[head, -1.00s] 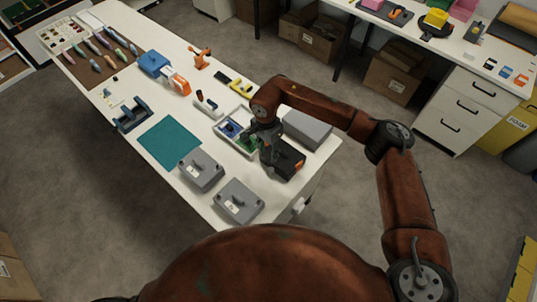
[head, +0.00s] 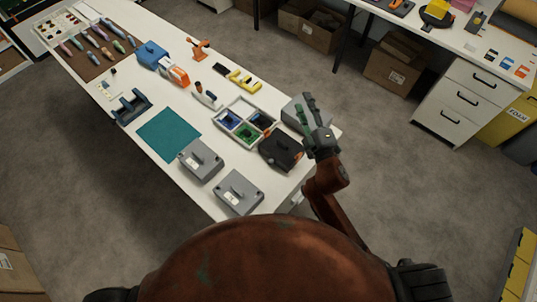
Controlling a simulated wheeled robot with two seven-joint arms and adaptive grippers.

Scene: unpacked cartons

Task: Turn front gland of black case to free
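The black case (head: 280,150) lies on the white table, near its right edge. Small orange spots show at its edges; the front gland is too small to make out clearly. My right gripper (head: 304,103) is to the right of and beyond the case, above the grey box. Its two fingers point away from me with a gap between them, and nothing shows between them. It looks apart from the case. My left gripper is out of view.
A grey box (head: 292,110) stands under and behind my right gripper. A divided tray (head: 222,123) with blue and green contents sits just left of the case. Two grey cases (head: 238,190) and a teal mat (head: 168,134) lie nearer and further left.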

